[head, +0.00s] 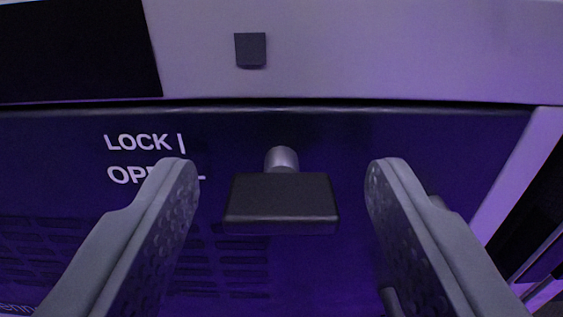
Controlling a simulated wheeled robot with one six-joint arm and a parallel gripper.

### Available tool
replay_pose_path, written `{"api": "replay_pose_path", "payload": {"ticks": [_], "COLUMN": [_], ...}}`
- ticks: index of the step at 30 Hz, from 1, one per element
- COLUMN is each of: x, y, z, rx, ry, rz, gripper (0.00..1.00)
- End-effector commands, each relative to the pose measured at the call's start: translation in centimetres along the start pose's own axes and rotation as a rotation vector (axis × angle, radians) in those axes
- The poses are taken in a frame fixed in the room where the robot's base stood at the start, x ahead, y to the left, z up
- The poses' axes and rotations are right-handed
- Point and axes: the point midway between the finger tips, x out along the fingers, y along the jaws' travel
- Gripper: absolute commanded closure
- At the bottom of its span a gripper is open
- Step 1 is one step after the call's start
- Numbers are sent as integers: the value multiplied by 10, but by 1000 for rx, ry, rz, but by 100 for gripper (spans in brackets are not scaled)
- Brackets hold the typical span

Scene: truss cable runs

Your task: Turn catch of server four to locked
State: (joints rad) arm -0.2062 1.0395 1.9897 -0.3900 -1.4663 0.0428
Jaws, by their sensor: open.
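The catch (280,203) is a dark block handle on a short silver shaft (282,158), on a dark purple front panel (360,140). Its block lies crosswise, its long side level in the picture. White print on the panel reads "LOCK" (137,142) with an upright stroke, and below it "OPEN", partly hidden, with a level stroke. The level block matches the stroke beside "OPEN". My gripper (280,190) is open, one finger left and one right of the block, with a gap on both sides. No server number is readable.
A pale ledge (400,50) with a small dark tab (250,50) runs above the panel. Vent slots (230,270) sit low on the panel. A pale frame edge (515,185) bounds it at the right. Dark round parts show partly behind the right finger.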

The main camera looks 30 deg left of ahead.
Motion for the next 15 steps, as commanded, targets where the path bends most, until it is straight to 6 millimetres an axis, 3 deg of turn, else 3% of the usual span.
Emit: {"api": "replay_pose_path", "payload": {"ticks": [8, 15], "x": [1, 1], "y": [0, 0], "z": [0, 0], "rx": [0, 0], "ry": [0, 0], "rz": [0, 0], "gripper": [45, 90]}}
